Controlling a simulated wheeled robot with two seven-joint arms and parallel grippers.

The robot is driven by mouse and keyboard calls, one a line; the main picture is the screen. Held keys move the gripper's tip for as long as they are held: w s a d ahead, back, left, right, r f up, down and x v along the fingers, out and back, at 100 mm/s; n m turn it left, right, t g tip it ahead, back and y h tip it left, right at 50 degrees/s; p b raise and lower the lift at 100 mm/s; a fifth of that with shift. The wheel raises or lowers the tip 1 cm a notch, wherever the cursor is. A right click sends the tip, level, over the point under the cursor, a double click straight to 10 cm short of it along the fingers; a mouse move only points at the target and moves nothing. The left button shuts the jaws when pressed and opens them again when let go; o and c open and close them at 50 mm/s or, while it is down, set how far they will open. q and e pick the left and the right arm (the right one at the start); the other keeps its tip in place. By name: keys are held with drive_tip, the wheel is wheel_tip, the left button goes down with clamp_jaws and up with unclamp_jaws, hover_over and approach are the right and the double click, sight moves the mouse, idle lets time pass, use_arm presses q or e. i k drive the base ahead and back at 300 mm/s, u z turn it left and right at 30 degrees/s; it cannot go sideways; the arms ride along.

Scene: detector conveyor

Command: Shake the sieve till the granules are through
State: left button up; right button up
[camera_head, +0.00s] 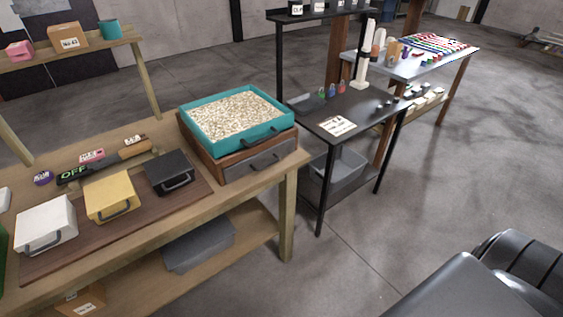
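The sieve (201,148) is a teal square frame in the head view, at the right end of the wooden workbench. It is full of pale beige granules (236,113). It sits on a brown wooden box (214,170) with a grey front panel and a dark handle. How many granules lie below the sieve is hidden. Neither of my grippers is in view; only a dark arm part of mine shows at the lower right.
White (46,224), yellow (111,197) and black (169,173) handled boxes stand on a brown board left of the sieve. A black shelf table (358,109) stands right of the workbench (240,193). Open floor (350,240) lies at the front right.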

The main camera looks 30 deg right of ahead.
sight(226, 122)
drive_tip(key=k, duration=0.55)
drive_tip(key=u, duration=0.6)
drive_tip(key=i, duration=1.55)
drive_tip(key=z, duration=0.9)
